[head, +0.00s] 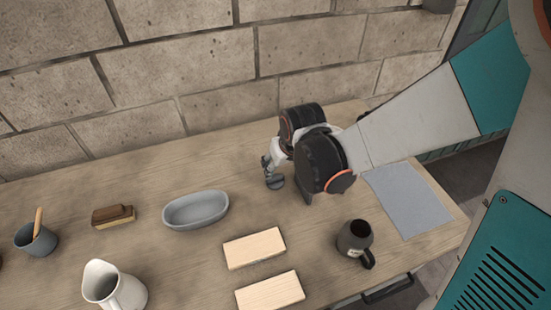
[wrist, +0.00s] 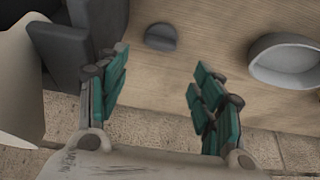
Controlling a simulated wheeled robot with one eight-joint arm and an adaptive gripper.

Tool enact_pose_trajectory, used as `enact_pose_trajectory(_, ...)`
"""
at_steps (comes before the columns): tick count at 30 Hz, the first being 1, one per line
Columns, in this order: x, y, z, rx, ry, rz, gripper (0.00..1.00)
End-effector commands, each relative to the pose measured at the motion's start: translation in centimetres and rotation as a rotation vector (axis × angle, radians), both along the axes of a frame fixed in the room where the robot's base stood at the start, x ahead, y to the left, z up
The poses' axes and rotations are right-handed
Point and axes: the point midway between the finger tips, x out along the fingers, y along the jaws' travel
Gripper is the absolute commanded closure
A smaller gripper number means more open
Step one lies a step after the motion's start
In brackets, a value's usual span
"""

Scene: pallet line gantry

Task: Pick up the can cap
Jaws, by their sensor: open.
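The can cap (wrist: 161,38) is a small dark grey disc with a raised ridge across its top. It lies flat on the wooden table. In the head view the cap (head: 275,183) shows just below the end of my arm. My gripper (wrist: 162,76) is open and empty, its two teal-padded fingers apart. In the wrist view the cap is beyond the fingertips, in line with the gap between them, and no finger touches it. In the head view my gripper (head: 268,164) is small and partly hidden by my dark wrist.
A grey oval bowl (head: 195,208) stands left of the cap. Two pale wooden blocks (head: 254,248) (head: 270,291), a dark mug (head: 355,238) and a grey mat (head: 407,198) lie nearer or to the right. A brush (head: 113,216), white pitcher (head: 113,288) and grey cup (head: 36,241) are left. A brick wall (head: 190,60) stands behind.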

Motion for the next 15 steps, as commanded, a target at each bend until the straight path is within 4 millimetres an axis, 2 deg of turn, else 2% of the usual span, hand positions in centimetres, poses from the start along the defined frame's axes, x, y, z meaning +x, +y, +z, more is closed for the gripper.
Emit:
enact_pose_trajectory(1, 0.3, 0.1, -1.0, 0.000, 0.000, 0.000, 0.39)
enact_pose_trajectory(9, 2.0, 0.5, -5.2, 0.001, -0.001, -0.001, 0.39)
enact_pose_trajectory(15, 2.8, 0.8, -7.0, 0.001, -0.001, -0.001, 0.39)
